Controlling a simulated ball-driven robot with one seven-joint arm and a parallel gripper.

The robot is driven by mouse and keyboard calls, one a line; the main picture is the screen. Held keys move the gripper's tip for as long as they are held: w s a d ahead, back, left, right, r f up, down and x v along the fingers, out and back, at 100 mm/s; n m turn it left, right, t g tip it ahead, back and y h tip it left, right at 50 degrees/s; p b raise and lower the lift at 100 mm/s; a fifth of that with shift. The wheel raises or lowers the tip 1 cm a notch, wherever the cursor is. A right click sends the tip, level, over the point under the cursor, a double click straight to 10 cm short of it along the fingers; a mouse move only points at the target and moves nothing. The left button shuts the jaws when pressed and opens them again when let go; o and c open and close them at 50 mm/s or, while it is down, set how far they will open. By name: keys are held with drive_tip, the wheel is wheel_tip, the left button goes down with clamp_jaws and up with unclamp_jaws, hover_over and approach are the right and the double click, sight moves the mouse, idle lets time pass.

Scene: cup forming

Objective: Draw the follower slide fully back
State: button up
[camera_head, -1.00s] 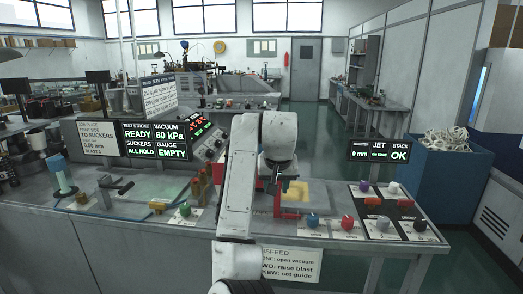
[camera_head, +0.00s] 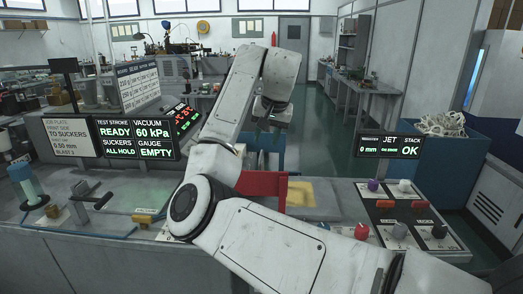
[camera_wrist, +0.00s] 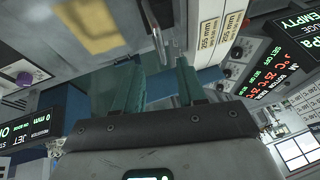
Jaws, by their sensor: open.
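I cannot tell for certain which part is the follower slide. A red upright block (camera_head: 262,186) stands on the bench beside a yellow pad (camera_head: 299,193), partly hidden by my arm. In the wrist view, a bright metal handle-like bar (camera_wrist: 156,28) lies beyond my fingertips, near a pale strip with yellow labels (camera_wrist: 208,36). The yellow pad also shows there (camera_wrist: 92,24). My gripper (camera_wrist: 159,66) is open, with nothing between its two greenish fingers, apart from the metal bar. In the head view my gripper (camera_head: 273,118) is raised above the bench, its fingers dark and hard to make out.
Display screens (camera_head: 137,139) stand at the left and a smaller screen (camera_head: 390,146) at the right. Coloured knobs (camera_head: 362,231) sit on the right bench. A blue bin (camera_head: 440,155) stands beyond it. A cylinder and a black-handled crank (camera_head: 92,200) are at the left.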

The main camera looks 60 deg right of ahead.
sight(261, 156)
drive_tip(key=x, duration=0.7)
drive_tip(key=shift+w+f+p, duration=0.15)
drive_tip(key=shift+f+p, duration=0.05)
drive_tip(key=shift+p, duration=0.2)
clamp_jaws()
